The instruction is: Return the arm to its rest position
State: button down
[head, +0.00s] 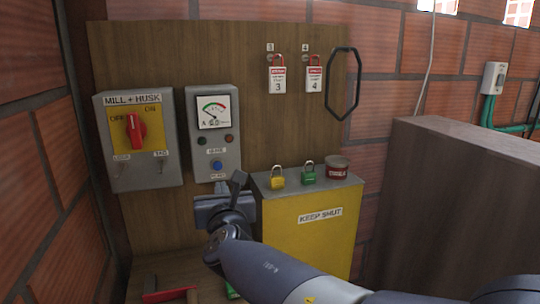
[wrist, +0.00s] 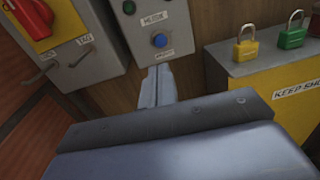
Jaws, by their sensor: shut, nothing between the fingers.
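My arm (head: 265,268) reaches in from the lower right and bends up at its wrist. My gripper (head: 238,181) is in front of the wooden board, just below the grey meter box (head: 214,152) and left of the yellow box. In the wrist view my gripper (wrist: 156,82) is shut, its fingers together and empty, pointing toward the box's blue button (wrist: 160,40). I cannot tell the exact gap between the fingertips and the box.
A MILL + HUSK switch box (head: 138,142) with a red knob is at left. The yellow KEEP SHUT box (head: 310,225) carries a yellow padlock (head: 277,180), a green padlock (head: 308,174) and a red tin (head: 337,170). A brown cabinet (head: 460,210) stands at right.

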jog(key=s+d+f+m+g+h, duration=0.1)
jog(key=s+d+f+m+h, duration=0.15)
jog(key=d+m, duration=0.35)
jog(key=s+d+f+m+g+h, duration=0.1)
jog(key=s+d+f+m+h, duration=0.2)
jog(key=d, duration=0.5)
jog(key=s+d+f+m+g+h, duration=0.1)
jog(key=d+f+m+h, duration=0.15)
jog(key=d+m, duration=0.35)
jog(key=s+d+f+m+g+h, duration=0.1)
jog(key=s+d+f+m+g, duration=0.5)
jog(key=s+d+f+m, duration=0.2)
jog(key=s+d+m, duration=0.1)
jog(key=d+m, duration=0.1)
jog(key=shift+s+f+m+b, duration=0.35)
jog(key=shift+f+m+b, duration=0.05)
jog(key=shift+f, duration=0.1)
